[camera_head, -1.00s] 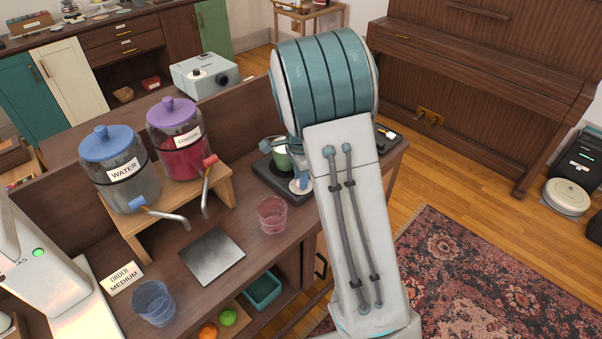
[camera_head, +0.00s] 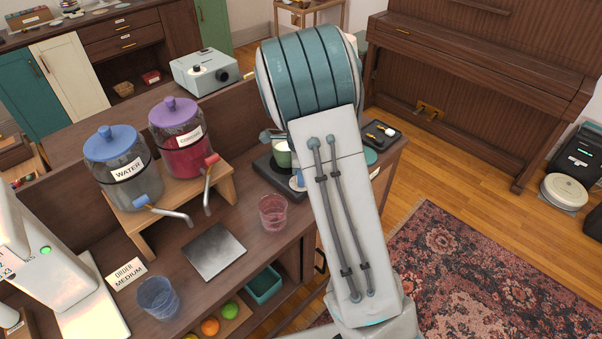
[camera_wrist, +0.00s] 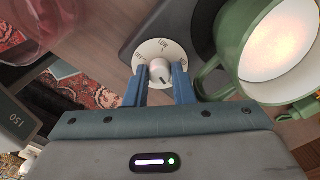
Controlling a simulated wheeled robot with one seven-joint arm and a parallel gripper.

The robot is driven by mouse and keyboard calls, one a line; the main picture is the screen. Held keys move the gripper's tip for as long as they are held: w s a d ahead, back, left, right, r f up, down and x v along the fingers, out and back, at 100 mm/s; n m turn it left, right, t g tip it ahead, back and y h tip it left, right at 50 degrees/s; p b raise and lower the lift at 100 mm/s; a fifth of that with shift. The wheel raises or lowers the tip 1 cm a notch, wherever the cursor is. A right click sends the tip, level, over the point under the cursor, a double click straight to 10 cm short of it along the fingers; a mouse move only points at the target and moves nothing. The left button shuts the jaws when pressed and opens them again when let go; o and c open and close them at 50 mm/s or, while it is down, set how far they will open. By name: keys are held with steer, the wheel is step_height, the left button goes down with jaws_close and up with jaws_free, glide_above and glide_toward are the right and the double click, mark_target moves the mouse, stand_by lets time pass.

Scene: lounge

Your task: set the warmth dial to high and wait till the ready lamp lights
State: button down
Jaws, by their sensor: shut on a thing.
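The warmth dial (camera_wrist: 151,49) is a white disc marked OFF and LOW in the wrist view; its right-hand label is partly covered by a finger. My gripper (camera_wrist: 162,86) has its two blue fingers shut on the dial's pale central knob (camera_wrist: 159,70). I cannot tell the exact setting. The dial sits on a dark warmer plate (camera_wrist: 128,14), which also shows in the head view (camera_head: 268,172). A green mug (camera_wrist: 240,45) with pale, brightly lit contents is beside the dial; it also shows in the head view (camera_head: 281,153). I cannot make out a ready lamp.
A pink glass (camera_head: 273,212) stands near the warmer. A grey mat (camera_head: 214,252), a blue glass (camera_head: 157,297) and an ORDER MEDIUM card (camera_head: 127,274) are nearer. Water (camera_head: 127,183) and red-drink (camera_head: 182,153) dispensers stand on a wooden stand. A small tray (camera_head: 379,135) is behind my arm.

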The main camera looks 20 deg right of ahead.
steer(key=c, duration=1.2)
jaws_free()
steer(key=shift+c, duration=0.2)
step_height(320, 180, up, 14)
steer(key=shift+a, duration=0.1)
steer(key=s+a+r+n+t, duration=0.1)
steer(key=s+n+t, duration=0.2)
steer(key=s+n, duration=1.7)
steer(key=s, duration=0.5)
steer(key=shift+s+r, duration=0.15)
steer(key=shift+r, duration=0.15)
